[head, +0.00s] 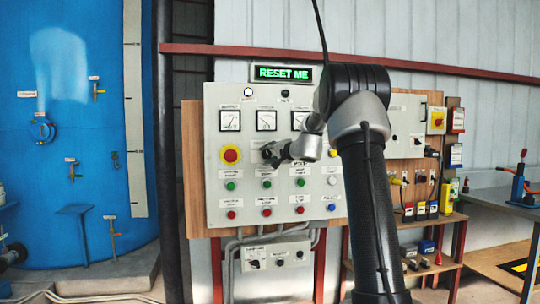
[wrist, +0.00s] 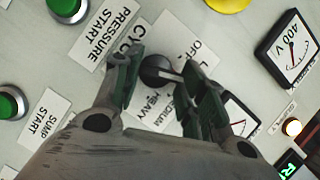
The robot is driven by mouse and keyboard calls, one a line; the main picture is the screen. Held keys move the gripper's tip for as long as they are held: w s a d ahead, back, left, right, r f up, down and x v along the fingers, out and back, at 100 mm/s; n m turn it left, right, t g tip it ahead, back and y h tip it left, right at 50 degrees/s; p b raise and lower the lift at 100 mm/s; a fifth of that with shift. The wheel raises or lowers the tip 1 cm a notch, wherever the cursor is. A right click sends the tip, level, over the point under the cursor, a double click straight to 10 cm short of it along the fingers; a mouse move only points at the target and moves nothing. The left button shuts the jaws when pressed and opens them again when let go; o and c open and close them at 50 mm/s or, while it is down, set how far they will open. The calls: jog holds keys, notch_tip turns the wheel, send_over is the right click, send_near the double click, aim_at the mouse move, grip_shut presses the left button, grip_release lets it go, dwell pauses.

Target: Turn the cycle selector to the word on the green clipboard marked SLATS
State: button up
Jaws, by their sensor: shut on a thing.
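The cycle selector (wrist: 157,70) is a round black knob on the grey panel, seen between my fingertips in the wrist view. Its label begins "CYC", and OFF, an L word, MEDIUM and HEAVY stand around it, partly covered by my fingers. A pale bar on the knob points right and slightly down in that view; I cannot tell which word it marks. My gripper (wrist: 165,78) is shut on the knob. In the head view my gripper (head: 268,153) is at the panel and hides the selector. I cannot make out a green clipboard or the word SLATS.
The control panel (head: 240,110) carries a red-and-yellow stop button (head: 231,155), dials, and green and red buttons below my gripper. A bench (head: 495,200) stands far right.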

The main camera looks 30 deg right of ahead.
dwell(0.4)
jog(key=o, duration=1)
jog(key=s+d+r, duration=0.1)
jog(key=s, duration=1)
jog(key=shift+s+r, duration=0.35)
jog(key=shift+s, duration=0.05)
